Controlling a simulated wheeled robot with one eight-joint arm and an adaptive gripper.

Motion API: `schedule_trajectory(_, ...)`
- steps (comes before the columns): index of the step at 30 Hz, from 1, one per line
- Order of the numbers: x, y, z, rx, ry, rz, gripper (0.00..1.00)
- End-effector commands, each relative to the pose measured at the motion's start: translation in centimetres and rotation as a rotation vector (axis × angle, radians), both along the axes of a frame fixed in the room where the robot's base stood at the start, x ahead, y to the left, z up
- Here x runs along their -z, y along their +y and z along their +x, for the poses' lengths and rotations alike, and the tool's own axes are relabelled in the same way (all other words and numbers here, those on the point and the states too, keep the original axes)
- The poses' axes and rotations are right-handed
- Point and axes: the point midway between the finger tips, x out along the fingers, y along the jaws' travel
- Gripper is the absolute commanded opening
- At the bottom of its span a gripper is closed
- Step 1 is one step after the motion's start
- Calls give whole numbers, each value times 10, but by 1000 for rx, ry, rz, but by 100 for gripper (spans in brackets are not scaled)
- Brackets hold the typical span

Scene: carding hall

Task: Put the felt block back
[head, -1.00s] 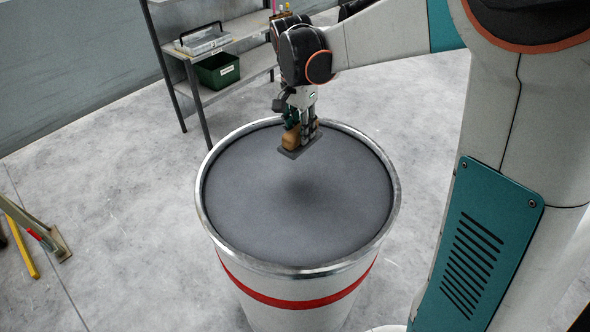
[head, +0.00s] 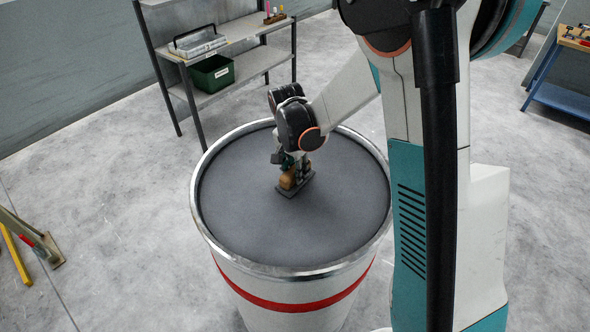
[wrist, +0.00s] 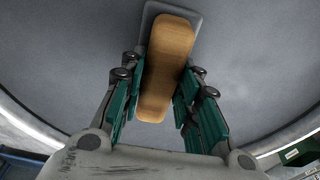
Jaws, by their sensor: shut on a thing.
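The felt block has a tan wooden handle (head: 289,180) on a flat dark grey base (head: 297,189). My gripper (head: 291,172) is shut on the handle, above the middle of the drum's grey top (head: 255,225) in the head view. The base is at or very close to that surface; I cannot tell if it touches. In the wrist view the handle (wrist: 167,65) lies between the two green-padded fingers of my gripper (wrist: 160,85), and the base's rim (wrist: 200,14) shows beyond it.
The drum has a raised metal rim (head: 208,240) and a red band. Behind it stands a grey shelf unit (head: 240,30) with a tool tray (head: 200,42), a green bin (head: 213,73) and a small rack (head: 275,15). A workbench (head: 570,40) stands at far right. Floor between is clear.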

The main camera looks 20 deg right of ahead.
Motion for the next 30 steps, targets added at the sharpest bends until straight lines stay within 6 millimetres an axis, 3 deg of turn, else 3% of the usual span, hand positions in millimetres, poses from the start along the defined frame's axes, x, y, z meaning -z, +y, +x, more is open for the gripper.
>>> schedule_trajectory(4,0,0,0,0,0,0,11)
schedule_trajectory(5,0,0,0,0,0,0,34)
schedule_trajectory(7,0,0,0,0,0,0,50)
schedule_trajectory(20,-6,1,0,0,0,0,50)
schedule_trajectory(30,-66,6,-5,0,0,0,50)
